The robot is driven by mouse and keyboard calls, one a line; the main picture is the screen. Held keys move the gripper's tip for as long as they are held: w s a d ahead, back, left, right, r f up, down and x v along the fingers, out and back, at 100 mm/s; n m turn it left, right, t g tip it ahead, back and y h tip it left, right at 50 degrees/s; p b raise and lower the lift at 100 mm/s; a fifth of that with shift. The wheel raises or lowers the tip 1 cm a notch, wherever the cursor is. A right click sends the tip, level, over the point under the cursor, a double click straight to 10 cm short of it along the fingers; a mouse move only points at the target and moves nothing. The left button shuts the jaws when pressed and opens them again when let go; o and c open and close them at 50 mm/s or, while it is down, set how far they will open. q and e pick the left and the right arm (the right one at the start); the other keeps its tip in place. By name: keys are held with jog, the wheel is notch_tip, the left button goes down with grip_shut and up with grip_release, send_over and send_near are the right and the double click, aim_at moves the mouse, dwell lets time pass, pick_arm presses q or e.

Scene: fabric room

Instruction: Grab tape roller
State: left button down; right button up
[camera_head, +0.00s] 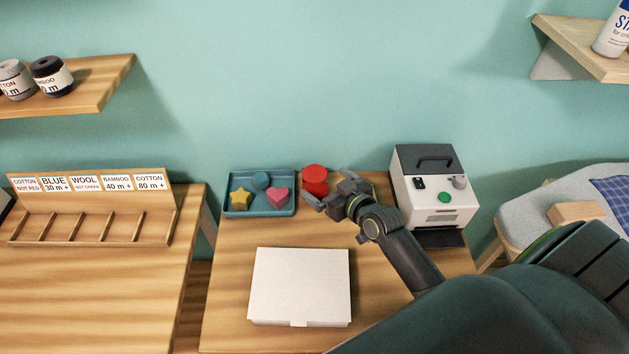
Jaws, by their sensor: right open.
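A red, rounded object (315,176), which looks like the tape roller, stands at the back of the wooden table, just right of the teal tray. My right gripper (327,186) is open at its right front side, with its fingers pointing toward it. One finger is in front of the object's lower part, so part of its base is hidden. I cannot tell whether the fingers touch it. My left gripper is not in view.
The teal tray (230,211) holds a yellow star, a pink heart and a teal round piece. A white box (300,286) lies at the front. A white and dark machine (432,188) stands at the right. Bare tabletop (228,290) shows at the left.

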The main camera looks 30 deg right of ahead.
aim_at(318, 175)
jog(key=shift+d+p+x, duration=0.1)
jog(key=shift+p+x, duration=0.15)
jog(key=shift+x, duration=1.35)
jog(key=shift+d+p+x, duration=0.15)
jog(key=shift+p+x, duration=0.1)
jog(key=shift+x, duration=1.4)
jog(key=shift+r, duration=0.15)
jog(key=c, duration=1.1)
